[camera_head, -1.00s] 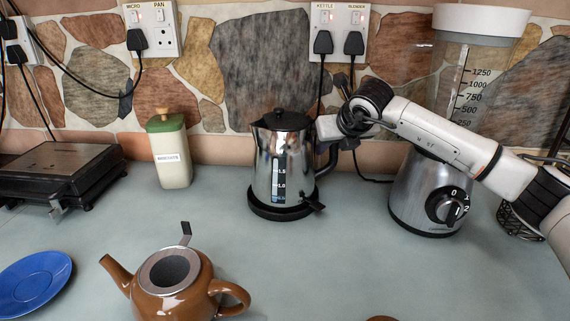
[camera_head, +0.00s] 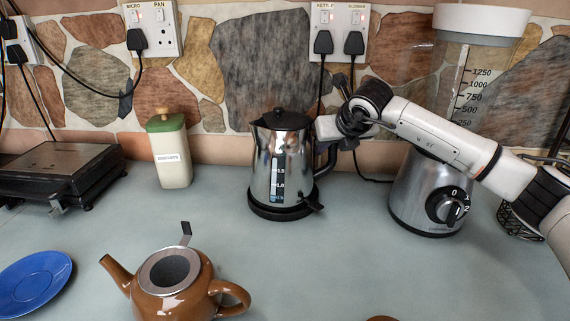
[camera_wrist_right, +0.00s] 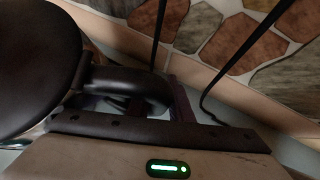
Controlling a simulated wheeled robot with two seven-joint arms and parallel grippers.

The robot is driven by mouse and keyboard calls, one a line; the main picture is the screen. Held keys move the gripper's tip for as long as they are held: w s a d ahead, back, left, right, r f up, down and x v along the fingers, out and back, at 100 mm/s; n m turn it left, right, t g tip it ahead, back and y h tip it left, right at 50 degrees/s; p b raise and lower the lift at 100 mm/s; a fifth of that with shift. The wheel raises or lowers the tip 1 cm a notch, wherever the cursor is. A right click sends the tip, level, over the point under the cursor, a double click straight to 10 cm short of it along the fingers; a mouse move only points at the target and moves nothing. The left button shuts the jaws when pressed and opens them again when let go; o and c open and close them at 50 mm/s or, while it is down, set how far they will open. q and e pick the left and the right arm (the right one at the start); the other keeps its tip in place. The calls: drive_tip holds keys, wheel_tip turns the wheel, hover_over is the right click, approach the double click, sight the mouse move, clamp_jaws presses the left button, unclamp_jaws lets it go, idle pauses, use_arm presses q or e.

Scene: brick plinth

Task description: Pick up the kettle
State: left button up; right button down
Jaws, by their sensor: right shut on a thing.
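The kettle (camera_head: 279,165) is shiny metal with a black lid and a black handle on its right. It stands upright on its black base (camera_head: 281,212) on the grey counter. My right gripper (camera_head: 325,140) comes in from the right and is shut on the kettle's handle. In the right wrist view, the black handle (camera_wrist_right: 128,84) lies at the gripper and the dark lid (camera_wrist_right: 38,60) fills the left. The fingertips are largely hidden by the handle and the gripper body. My left gripper is not in view.
A blender (camera_head: 425,190) stands close on the right, under my right arm. A biscuits tin (camera_head: 172,158) stands left of the kettle. A brown teapot (camera_head: 175,290) and a blue plate (camera_head: 32,282) are in front. Plugs and cords (camera_head: 338,45) hang behind on the stone wall.

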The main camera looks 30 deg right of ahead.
drive_tip(key=shift+w+a+r, duration=0.1)
drive_tip(key=shift+r, duration=0.2)
